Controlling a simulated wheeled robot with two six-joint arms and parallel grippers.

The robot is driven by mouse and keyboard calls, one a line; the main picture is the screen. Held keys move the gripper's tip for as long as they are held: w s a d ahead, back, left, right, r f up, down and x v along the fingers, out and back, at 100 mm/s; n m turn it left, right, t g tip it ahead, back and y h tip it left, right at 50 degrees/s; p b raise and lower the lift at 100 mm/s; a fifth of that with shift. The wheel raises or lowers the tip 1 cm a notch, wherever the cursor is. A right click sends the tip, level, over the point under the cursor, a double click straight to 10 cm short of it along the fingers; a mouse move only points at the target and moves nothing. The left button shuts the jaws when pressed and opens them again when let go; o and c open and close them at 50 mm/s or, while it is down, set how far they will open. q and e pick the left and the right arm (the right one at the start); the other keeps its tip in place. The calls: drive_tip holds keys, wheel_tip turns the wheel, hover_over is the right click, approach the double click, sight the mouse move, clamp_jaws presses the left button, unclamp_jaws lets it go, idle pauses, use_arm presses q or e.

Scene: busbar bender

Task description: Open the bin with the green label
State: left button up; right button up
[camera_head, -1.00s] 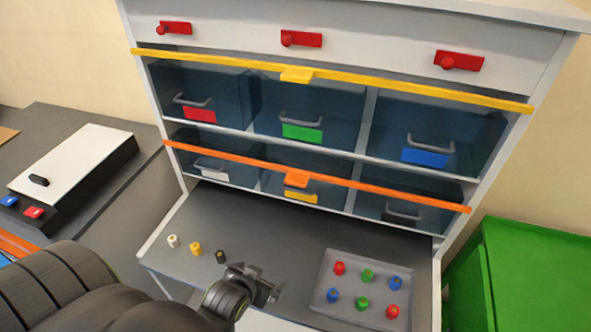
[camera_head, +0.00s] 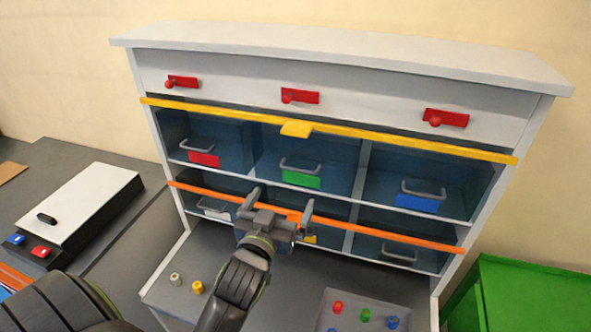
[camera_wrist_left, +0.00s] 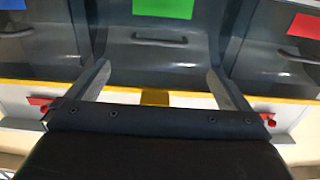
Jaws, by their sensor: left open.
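The bin with the green label (camera_head: 300,147) is the dark blue middle bin of the upper row. Its green label (camera_head: 301,179) sits below a grey handle (camera_head: 299,163). A yellow bar (camera_head: 400,142) with a middle tab (camera_head: 296,129) runs across the top of that row. My left gripper (camera_head: 281,199) is open and empty, below the green label and in front of the orange bar. In the left wrist view, which looks upside down, the green label (camera_wrist_left: 163,8) and handle (camera_wrist_left: 160,40) lie beyond and between the open fingers (camera_wrist_left: 163,78). My right gripper is not in view.
An orange bar (camera_head: 400,238) crosses the lower bins, its middle partly hidden by my gripper. Red- and blue-labelled bins (camera_head: 203,159) (camera_head: 417,203) flank the green one. Below, the worktop holds small pegs (camera_head: 196,287) and a tray (camera_head: 350,298). A green container (camera_head: 530,295) stands at right.

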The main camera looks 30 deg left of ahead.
sight(297, 171)
use_arm(q)
drive_tip(key=p+x, duration=0.2)
drive_tip(key=x, duration=0.8)
drive_tip(key=shift+w, duration=0.25)
drive_tip(key=c, duration=1.1)
drive_tip(key=shift+f, duration=0.1)
